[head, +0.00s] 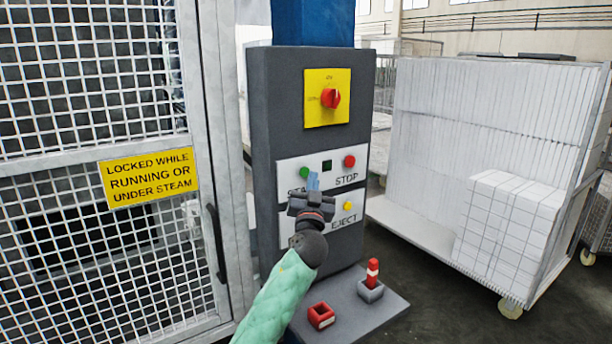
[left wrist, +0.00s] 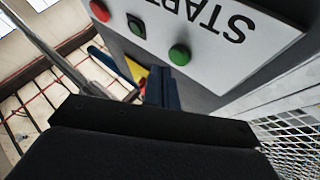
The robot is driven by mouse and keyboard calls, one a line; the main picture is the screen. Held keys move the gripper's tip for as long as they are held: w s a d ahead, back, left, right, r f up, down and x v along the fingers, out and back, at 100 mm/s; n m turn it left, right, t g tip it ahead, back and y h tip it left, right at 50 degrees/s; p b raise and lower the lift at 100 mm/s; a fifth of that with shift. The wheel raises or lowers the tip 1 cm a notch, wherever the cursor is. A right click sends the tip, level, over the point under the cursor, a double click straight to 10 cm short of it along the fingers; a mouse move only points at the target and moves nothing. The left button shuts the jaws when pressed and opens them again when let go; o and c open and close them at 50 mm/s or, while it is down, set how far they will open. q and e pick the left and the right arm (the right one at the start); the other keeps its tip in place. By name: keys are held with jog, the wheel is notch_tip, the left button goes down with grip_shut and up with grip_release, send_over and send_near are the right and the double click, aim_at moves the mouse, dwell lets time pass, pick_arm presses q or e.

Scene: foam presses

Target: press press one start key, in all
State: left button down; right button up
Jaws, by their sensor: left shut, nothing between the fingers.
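The green start key (head: 305,173) sits on the white panel (head: 287,165) of the grey control box, above the partly covered START label. The red stop key (head: 349,161) is to its right, with a small dark green square (head: 327,165) between them. My left gripper (head: 313,180) is shut and empty in front of the panel, its tips just below and right of the start key in the picture. In the left wrist view the green key (left wrist: 179,55) shows close beyond the blue fingertips (left wrist: 161,85); I cannot tell whether they touch. My right gripper is not in view.
A red rotary switch (head: 331,98) on a yellow plate is above. A yellow key (head: 347,206) by EJECT is below. A mesh guard door (head: 207,150) stands left, a cart of white blocks (head: 420,150) right. A shelf (head: 385,312) holds a red-and-white peg (head: 372,272) and a red holder (head: 321,316).

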pick_arm(q)
jog(key=shift+w+a, duration=0.1)
dwell(1.1)
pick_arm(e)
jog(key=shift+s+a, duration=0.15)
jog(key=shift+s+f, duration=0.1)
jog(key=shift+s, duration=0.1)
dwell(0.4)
pick_arm(q)
jog(key=shift+w+a+b, duration=0.25)
jog(key=shift+w+b, duration=0.1)
jog(key=shift+b, duration=0.05)
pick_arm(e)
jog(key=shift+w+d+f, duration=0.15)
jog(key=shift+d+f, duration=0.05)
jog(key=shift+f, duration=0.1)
